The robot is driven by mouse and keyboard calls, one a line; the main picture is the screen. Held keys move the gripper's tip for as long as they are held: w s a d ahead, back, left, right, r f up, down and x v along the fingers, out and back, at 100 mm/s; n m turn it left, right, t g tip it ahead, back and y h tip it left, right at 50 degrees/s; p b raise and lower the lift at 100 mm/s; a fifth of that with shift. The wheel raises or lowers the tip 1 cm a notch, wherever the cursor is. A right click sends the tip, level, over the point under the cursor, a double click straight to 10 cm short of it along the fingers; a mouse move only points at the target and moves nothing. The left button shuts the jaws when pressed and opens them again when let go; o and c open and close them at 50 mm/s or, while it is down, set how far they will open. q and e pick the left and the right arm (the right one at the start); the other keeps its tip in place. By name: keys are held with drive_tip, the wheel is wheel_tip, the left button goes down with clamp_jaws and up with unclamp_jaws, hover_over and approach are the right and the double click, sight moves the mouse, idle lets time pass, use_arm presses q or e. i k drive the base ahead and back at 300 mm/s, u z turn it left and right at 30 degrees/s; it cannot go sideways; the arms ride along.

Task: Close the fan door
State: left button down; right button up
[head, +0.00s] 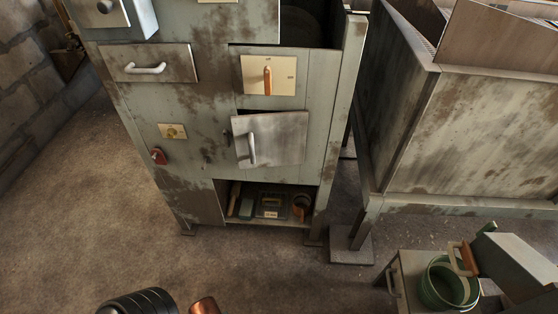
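A worn grey-green cabinet (205,110) stands in the middle of the head view. On its front, a small pale metal door (283,138) with a white vertical handle (252,150) sits askew and looks slightly ajar, with a dark gap along its top left edge. No label names it, so I cannot tell for certain that it is the fan door. Neither of my grippers can be made out in this view.
A cream lever plate (269,75) is above the door, and a handled panel (150,63) is to its left. An open shelf (268,203) below holds tools. A green bucket (447,286) stands lower right. A black ribbed object (140,301) shows at the bottom edge. The floor ahead is clear.

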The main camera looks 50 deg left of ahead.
sight(269, 140)
drive_tip(key=z, duration=0.1)
drive_tip(key=k, duration=0.35)
drive_tip(key=u, duration=1.25)
drive_tip(key=i, duration=0.5)
drive_tip(key=z, duration=0.05)
